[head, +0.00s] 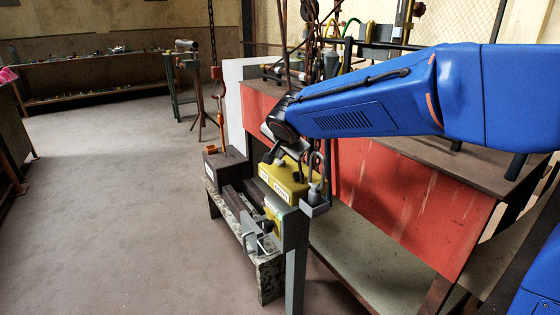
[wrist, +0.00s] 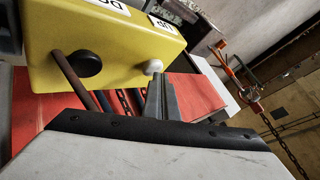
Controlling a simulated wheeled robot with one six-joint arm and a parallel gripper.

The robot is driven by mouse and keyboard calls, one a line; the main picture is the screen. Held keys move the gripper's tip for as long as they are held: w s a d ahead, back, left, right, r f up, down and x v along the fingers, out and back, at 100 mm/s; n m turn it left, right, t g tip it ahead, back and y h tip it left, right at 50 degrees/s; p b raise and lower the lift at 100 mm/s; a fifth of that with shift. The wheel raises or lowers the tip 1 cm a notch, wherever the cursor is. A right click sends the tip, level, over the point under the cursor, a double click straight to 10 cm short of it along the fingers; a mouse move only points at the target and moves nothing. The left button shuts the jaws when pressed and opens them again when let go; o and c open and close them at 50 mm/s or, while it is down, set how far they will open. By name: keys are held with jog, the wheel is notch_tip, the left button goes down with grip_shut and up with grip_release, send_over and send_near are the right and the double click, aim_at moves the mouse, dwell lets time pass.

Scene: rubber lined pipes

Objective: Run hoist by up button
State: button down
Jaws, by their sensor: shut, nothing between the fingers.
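The yellow hoist control box (head: 297,180) stands on a grey post in the head view, with white labels on top. In the wrist view the box (wrist: 85,38) fills the upper left. Its UP label (wrist: 161,23) is above a small pale button (wrist: 153,67), and the partly cut-off DOWN label (wrist: 108,5) is above a larger black knob (wrist: 88,63). My gripper (wrist: 158,78) is shut and empty, its fingertips right at the pale UP button; I cannot tell whether they touch or press it. In the head view my gripper (head: 270,157) is beside the box's UP end, partly hidden.
A red-sided bench (head: 400,205) stands behind the box, under my arm. A low worn bench (head: 262,262) is in front. A hook and chain (head: 215,85) hang behind, also in the wrist view (wrist: 246,92). The floor at left (head: 110,200) is clear.

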aim_at(281, 163)
jog(key=shift+r, duration=0.9)
notch_tip(281, 163, up, 5)
jog(key=shift+f, duration=0.1)
dwell(0.3)
dwell(0.4)
jog(key=s+d+f+n+g+h, duration=0.1)
jog(key=s+d+f+n, duration=0.1)
jog(key=s+d, duration=0.85)
jog(key=s+d+f+n+g+h, duration=0.1)
jog(key=s+d+f, duration=0.2)
jog(key=s+d, duration=0.75)
jog(key=s+d+f+n+g, duration=0.1)
jog(key=s+d+f+n, duration=0.1)
jog(key=s+d+f, duration=0.3)
jog(key=s+d+f+n+g, duration=0.1)
jog(key=s+d+f, duration=0.5)
jog(key=s, duration=0.6)
jog(key=shift+s+d+f+n, duration=0.15)
jog(key=shift+s+f+n, duration=0.1)
jog(key=shift+n, duration=0.25)
